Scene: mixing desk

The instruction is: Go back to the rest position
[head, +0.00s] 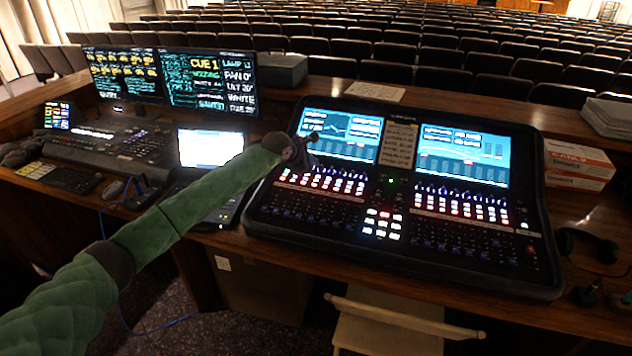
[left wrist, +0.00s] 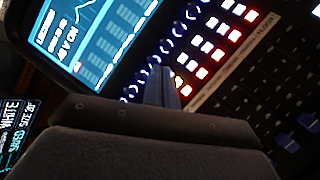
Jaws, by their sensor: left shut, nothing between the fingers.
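My left arm, in a green sleeve, reaches in from the lower left in the head view. My left gripper (head: 310,150) is over the upper left part of the mixing console (head: 330,240), near the lower edge of its left screen (head: 350,132). In the left wrist view the shut fingers (left wrist: 162,88) point at the row of lit knobs and buttons beside the screen (left wrist: 95,35). The fingers hold nothing. I cannot tell whether they touch the console. My right gripper is not in view.
A laptop (head: 208,150), two monitors (head: 160,78) and a lighting desk (head: 110,138) stand to the left. Headphones (head: 588,245) and boxes (head: 578,160) lie at the right. A chair (head: 390,325) stands in front of the desk.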

